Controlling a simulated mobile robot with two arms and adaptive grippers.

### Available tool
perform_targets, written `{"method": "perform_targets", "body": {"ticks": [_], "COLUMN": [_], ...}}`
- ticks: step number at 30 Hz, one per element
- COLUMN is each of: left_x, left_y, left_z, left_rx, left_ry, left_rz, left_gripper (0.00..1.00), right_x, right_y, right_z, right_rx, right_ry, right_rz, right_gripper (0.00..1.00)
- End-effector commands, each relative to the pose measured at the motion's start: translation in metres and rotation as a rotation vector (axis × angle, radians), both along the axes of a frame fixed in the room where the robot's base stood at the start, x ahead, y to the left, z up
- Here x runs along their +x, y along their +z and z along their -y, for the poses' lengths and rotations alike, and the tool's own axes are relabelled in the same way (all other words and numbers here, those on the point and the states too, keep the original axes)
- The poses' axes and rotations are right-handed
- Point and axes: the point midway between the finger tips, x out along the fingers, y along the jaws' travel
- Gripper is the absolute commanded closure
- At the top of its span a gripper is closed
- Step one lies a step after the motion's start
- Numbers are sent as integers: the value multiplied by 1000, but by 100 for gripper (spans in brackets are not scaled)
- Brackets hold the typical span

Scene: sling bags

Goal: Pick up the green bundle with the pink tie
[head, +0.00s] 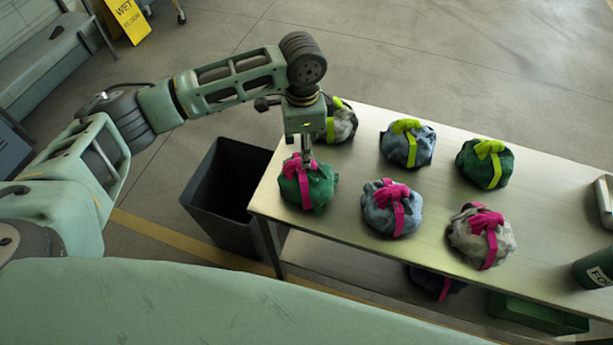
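The green bundle with the pink tie (318,186) sits at the near left corner of the metal table (341,240). My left gripper (306,158) points down directly over it, at the pink tie (296,168). Its fingertips are small and partly merge with the tie, so I cannot tell whether they are open or closed on it. The bundle appears to rest on the tabletop. My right gripper is not in view.
Other bundles share the table: blue-grey with pink tie (378,213), grey-white with pink tie (468,238), green with yellow tie (474,170), blue-grey with yellow tie (421,152), and grey with yellow tie (345,122) behind my gripper. A dark bin (225,185) stands left.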

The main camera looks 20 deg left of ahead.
Motion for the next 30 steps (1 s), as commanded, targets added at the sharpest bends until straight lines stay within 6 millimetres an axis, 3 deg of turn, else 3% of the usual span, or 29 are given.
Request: {"method": "perform_targets", "body": {"ticks": [5,9,18,30], "left_x": [2,3,3,3], "left_y": [-22,-42,-49,-48], "left_z": [5,5,5,5], "left_rx": [1,2,0,0], "left_ry": [-1,0,-2,-2], "left_rz": [-4,-1,1,1], "left_gripper": [52,52,52,87], "right_x": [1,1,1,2], "right_y": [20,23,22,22], "right_z": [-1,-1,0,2], "right_rx": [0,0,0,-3], "right_ry": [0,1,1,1], "right_rz": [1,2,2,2], "right_gripper": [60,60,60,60]}}
